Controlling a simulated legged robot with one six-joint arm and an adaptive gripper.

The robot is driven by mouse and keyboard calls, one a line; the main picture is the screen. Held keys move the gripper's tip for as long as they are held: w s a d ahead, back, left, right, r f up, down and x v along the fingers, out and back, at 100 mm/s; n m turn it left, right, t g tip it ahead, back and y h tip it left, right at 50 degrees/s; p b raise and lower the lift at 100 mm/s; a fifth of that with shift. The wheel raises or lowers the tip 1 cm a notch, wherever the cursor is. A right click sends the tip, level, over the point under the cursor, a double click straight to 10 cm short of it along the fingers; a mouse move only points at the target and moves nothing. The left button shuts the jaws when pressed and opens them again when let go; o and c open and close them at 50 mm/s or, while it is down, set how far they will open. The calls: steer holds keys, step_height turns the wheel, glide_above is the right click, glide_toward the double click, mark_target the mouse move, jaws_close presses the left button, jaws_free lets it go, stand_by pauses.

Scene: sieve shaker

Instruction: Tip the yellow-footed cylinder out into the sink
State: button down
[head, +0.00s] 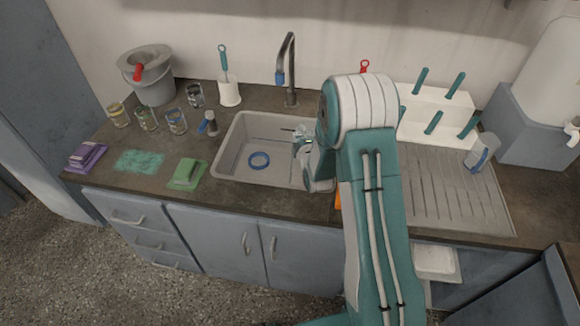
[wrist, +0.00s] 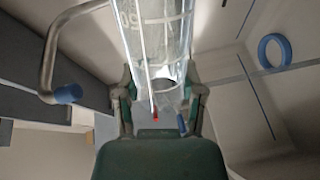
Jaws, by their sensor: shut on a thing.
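My gripper (head: 301,148) is over the right part of the sink (head: 226,166) in the head view, partly hidden by my own arm. In the wrist view my gripper (wrist: 160,92) is shut on a clear graduated cylinder (wrist: 158,35), with one finger on each side of it. The cylinder has pale printed marks and runs out of the top of the picture. Its yellow foot is not visible, and its tilt and contents are hard to tell.
Several jars (head: 177,121), a bucket (head: 152,88) and a green sponge (head: 187,172) are at left. A ridged drainboard (head: 450,190) and white peg rack (head: 440,105) are at right.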

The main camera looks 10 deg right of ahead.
mark_target(308, 130)
steer(key=shift+a+f+n+p, duration=0.15)
steer(key=shift+f+n+p, duration=0.15)
steer(key=shift+f+n, duration=0.35)
steer(key=shift+a+f+n+p, duration=0.1)
steer(key=shift+f+n+p, duration=0.25)
steer(key=shift+f, duration=0.55)
